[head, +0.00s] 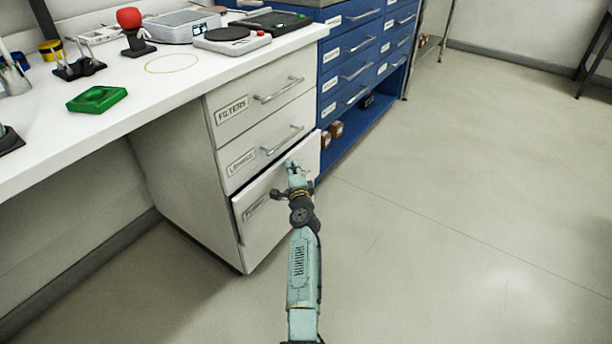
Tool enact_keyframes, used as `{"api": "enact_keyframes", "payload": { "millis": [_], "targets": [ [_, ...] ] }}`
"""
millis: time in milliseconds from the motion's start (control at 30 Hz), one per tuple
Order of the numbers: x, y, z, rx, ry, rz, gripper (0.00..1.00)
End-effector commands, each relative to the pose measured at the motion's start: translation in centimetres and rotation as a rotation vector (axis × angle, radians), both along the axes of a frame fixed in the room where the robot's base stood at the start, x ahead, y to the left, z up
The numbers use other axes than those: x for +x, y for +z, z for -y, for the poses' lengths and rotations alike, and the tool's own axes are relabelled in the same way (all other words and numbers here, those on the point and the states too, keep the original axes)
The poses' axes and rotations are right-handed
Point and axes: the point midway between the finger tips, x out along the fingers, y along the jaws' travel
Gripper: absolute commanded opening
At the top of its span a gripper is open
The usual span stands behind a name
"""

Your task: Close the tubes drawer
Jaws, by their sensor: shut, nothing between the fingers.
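The tubes drawer (244,219) is the bottom white drawer of the bench cabinet. Its front stands slightly out from the cabinet, with a dark gap along its top and left edge. My gripper (293,168) is shut and empty. It is in front of the upper part of the tubes drawer front; whether it touches the front I cannot tell.
The filters drawer (235,90) and the drawer below it (226,157) are shut, with bar handles sticking out. A blue drawer cabinet (340,75) stands behind to the right. The white benchtop (150,100) carries a green tray (97,99) and instruments. The floor (450,200) at right is clear.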

Motion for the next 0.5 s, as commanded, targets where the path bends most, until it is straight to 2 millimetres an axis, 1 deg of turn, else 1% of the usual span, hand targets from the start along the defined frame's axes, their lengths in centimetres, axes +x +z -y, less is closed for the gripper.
{"api": "enact_keyframes", "payload": {
  "millis": [33,200,500],
  "targets": [
    [0.3,-0.1,-0.5,0.0,0.001,0.0,0.0],
    [1.0,-0.1,-1.4,0.001,0.0,-0.001,0.0],
    [1.3,0.0,-1.9,-0.001,0.001,0.0,0.0]
  ]
}}
